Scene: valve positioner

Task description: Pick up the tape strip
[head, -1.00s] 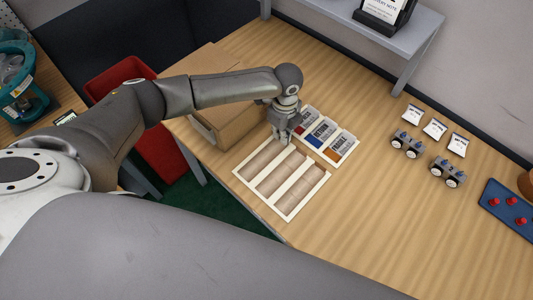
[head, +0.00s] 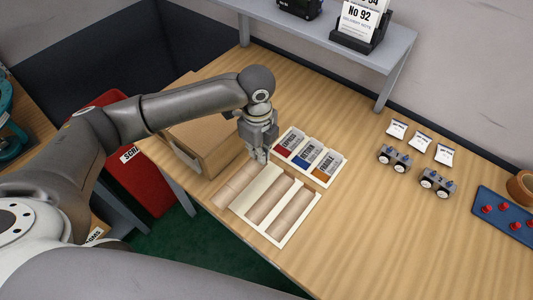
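A brown tape strip (head: 237,184) hangs off the left side of the cream tray (head: 262,230), apparently raised above it, its far end under my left gripper (head: 261,160). The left gripper points down and appears shut on that end; its fingertips are small and partly hidden. Two more tape strips, a middle one (head: 269,200) and a right one (head: 293,214), lie in the tray's slots. The tray's left slot shows bare cream. My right gripper is out of view.
A cardboard box (head: 205,150) stands left of the gripper. A label tray (head: 310,157) lies just behind it. Two wheeled devices (head: 394,158), small cards (head: 420,140) and a blue panel (head: 505,215) lie to the right. The front right table is clear.

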